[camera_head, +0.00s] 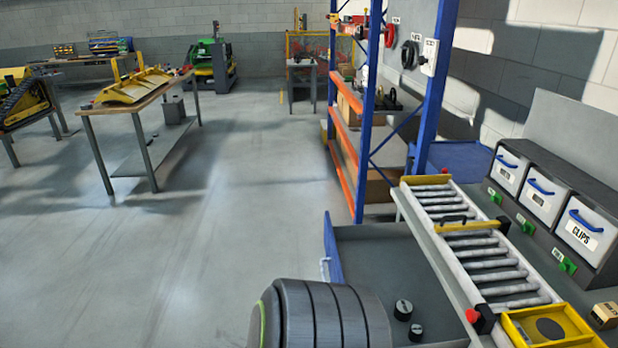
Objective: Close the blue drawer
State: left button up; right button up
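The blue drawer stands pulled out at the lower middle. Its blue front panel (333,250) faces left, with a pale handle (325,269) on its outer side. The drawer's grey floor (375,258) lies open to view, and two dark round knobbed pieces (403,309) sit inside near its front. A dark ribbed part of one of my arms covers the near end of the drawer. Neither of my grippers shows, so I cannot see their fingers.
Right of the drawer is a bench with a roller track (485,262), a yellow tray (548,325) and several labelled bins (584,232). A blue-and-orange shelf rack (343,139) stands behind. The floor (200,235) left of the drawer is clear.

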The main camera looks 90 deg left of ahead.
aim_at(388, 259)
jog(key=j+u, duration=0.15)
jog(key=u, duration=2.35)
